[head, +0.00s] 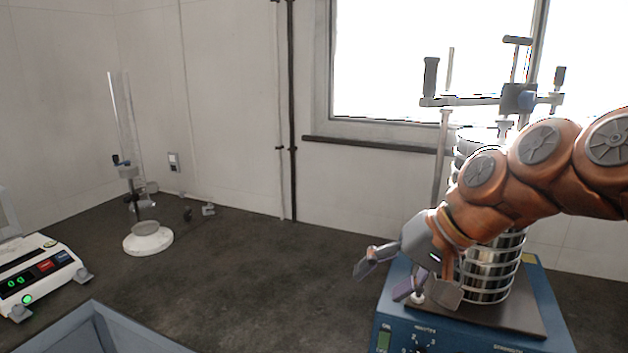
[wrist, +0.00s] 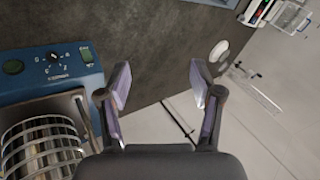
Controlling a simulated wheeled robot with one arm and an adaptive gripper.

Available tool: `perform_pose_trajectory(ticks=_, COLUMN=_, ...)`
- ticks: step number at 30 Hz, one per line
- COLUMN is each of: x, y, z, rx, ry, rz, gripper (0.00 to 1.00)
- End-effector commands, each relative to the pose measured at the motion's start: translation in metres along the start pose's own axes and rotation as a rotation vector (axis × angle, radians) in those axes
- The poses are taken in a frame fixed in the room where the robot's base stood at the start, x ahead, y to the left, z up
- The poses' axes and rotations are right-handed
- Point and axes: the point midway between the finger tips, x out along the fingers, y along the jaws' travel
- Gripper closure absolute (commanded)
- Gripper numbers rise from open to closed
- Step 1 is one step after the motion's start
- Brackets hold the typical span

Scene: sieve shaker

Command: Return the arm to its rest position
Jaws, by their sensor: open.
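My gripper (head: 405,275) is open and empty in the head view, in front of the sieve shaker and a little left of its sieve stack. My orange arm reaches in from the right edge and hides part of the stack. The wrist view shows my two gripper fingers (wrist: 160,88) spread apart with nothing between them. The sieve shaker has a blue base (head: 475,338) with a dial and a metal sieve stack (head: 490,278) on its plate. In the wrist view, the blue base (wrist: 30,88) and the sieve stack (wrist: 42,150) are at the left.
A scale (head: 35,275) with a green display stands at the left. A clear tube on a white round base (head: 148,240) stands behind it. A grey tray (head: 95,325) is at the bottom left. The dark counter (head: 260,270) is clear in the middle. The shaker's clamp bar (head: 460,101) rises above the stack.

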Motion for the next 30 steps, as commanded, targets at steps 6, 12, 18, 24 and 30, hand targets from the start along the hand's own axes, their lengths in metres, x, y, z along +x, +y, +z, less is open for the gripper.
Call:
perform_pose_trajectory(ticks=6, x=0.042, y=0.049, z=0.089, rx=-0.055, ry=-0.15, rz=0.216, gripper=0.34)
perform_pose_trajectory(ticks=12, x=0.059, y=0.109, z=0.166, rx=-0.076, ry=-0.277, rz=0.405, gripper=0.34)
perform_pose_trajectory(ticks=18, x=0.058, y=0.16, z=0.224, rx=-0.075, ry=-0.374, rz=0.541, gripper=0.34)
perform_pose_trajectory(ticks=24, x=0.055, y=0.18, z=0.248, rx=-0.07, ry=-0.416, rz=0.594, gripper=0.34)
perform_pose_trajectory(ticks=30, x=0.055, y=0.181, z=0.249, rx=-0.07, ry=-0.418, rz=0.596, gripper=0.34)
